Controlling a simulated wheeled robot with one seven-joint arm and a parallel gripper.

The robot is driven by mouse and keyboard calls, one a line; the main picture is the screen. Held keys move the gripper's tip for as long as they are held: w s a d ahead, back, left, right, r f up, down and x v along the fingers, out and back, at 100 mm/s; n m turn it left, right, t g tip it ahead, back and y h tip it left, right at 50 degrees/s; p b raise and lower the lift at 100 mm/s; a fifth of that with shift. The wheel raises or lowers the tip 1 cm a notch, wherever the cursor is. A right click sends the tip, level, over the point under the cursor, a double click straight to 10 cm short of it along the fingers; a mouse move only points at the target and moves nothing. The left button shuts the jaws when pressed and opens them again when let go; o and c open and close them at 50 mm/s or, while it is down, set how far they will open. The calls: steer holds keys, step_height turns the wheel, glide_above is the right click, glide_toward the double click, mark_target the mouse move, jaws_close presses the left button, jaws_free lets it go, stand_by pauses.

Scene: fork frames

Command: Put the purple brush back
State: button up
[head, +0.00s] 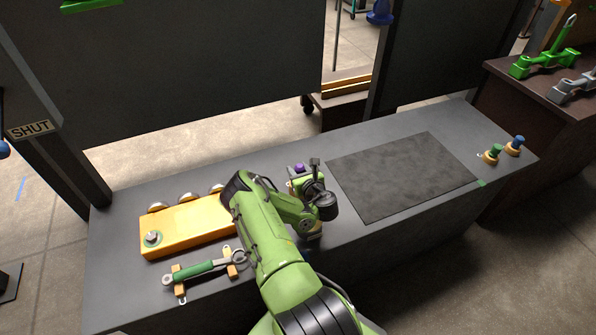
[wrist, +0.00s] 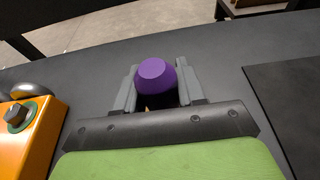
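The purple brush shows as a faceted purple knob between my fingers in the wrist view (wrist: 156,76). In the head view its purple top (head: 299,168) shows just behind my wrist, near the middle of the bench. My gripper (wrist: 157,88) has one grey finger on each side of the knob, with no clear gap, and looks shut on it. A small orange patch shows below the knob between the fingers. The brush's lower part is hidden, so I cannot tell whether it touches the bench.
An orange block (head: 180,228) with knobs stands left of my arm. A green-handled wrench (head: 203,268) lies on orange rests before it. A dark mat (head: 400,175) lies empty to the right. Green (head: 493,153) and blue (head: 515,145) topped brushes stand at the bench's right end.

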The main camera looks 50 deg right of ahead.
steer(key=o, duration=0.4)
steer(key=shift+o, duration=0.2)
steer(key=shift+r+p, duration=0.3)
steer(key=shift+p, duration=0.05)
steer(key=p+v, duration=0.9)
steer(key=v, duration=0.3)
